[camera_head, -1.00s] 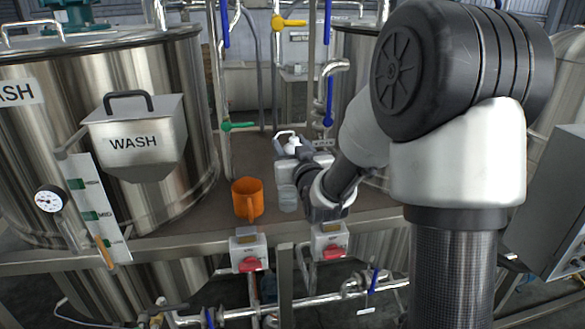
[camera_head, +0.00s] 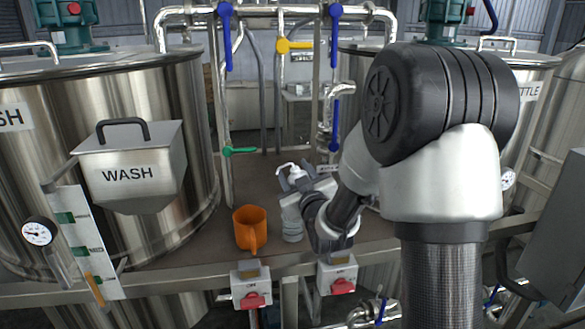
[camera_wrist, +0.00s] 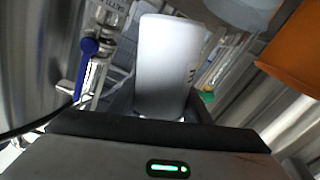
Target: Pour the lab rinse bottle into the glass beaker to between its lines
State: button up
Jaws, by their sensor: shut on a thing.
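The lab rinse bottle is white, with a bent spout on top (camera_head: 294,172). My gripper (camera_head: 302,184) is shut on it. In the wrist view the bottle's white body (camera_wrist: 165,68) stands between the dark fingers of my gripper (camera_wrist: 160,108), and dark print shows at its right edge. The clear glass beaker (camera_head: 292,232) stands on the brown deck, just in front of and below the bottle in the head view. My gripper and wrist are close to its right. The beaker's lines and any liquid in it are too small to tell.
An orange mug (camera_head: 250,229) stands just left of the beaker; it also shows in the wrist view (camera_wrist: 291,52). The wash tank (camera_head: 170,90) is at the left. Switch boxes (camera_head: 250,288) line the deck's front edge. Pipes with valve handles rise behind. The deck behind the mug is clear.

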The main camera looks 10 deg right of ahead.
jog(key=shift+b, duration=0.3)
jog(key=f+b, duration=0.1)
jog(key=b, duration=0.2)
jog(key=shift+w+d, duration=0.1)
jog(key=shift+d, duration=0.05)
jog(key=b, duration=0.3)
jog(key=shift+r+n+b, duration=0.25)
jog(key=shift+n+b, duration=0.15)
jog(key=shift+b, duration=0.25)
jog(key=shift+r, duration=0.1)
jog(key=shift+d+f+n+p, duration=0.15)
jog(key=shift+f+n+p, duration=0.2)
jog(key=shift+n, duration=0.45)
jog(key=shift+d+f+n+p, duration=0.25)
jog(key=shift+f+n, duration=0.1)
jog(key=shift+n, duration=0.5)
jog(key=shift+d+f+n+p, duration=0.1)
jog(key=shift+f+n+p, duration=0.2)
jog(key=shift+n, duration=0.55)
jog(key=shift+d+f+n+b, duration=0.1)
jog(key=shift+f+n+b, duration=0.8)
jog(key=shift+b, duration=1.35)
jog(key=shift+r, duration=0.25)
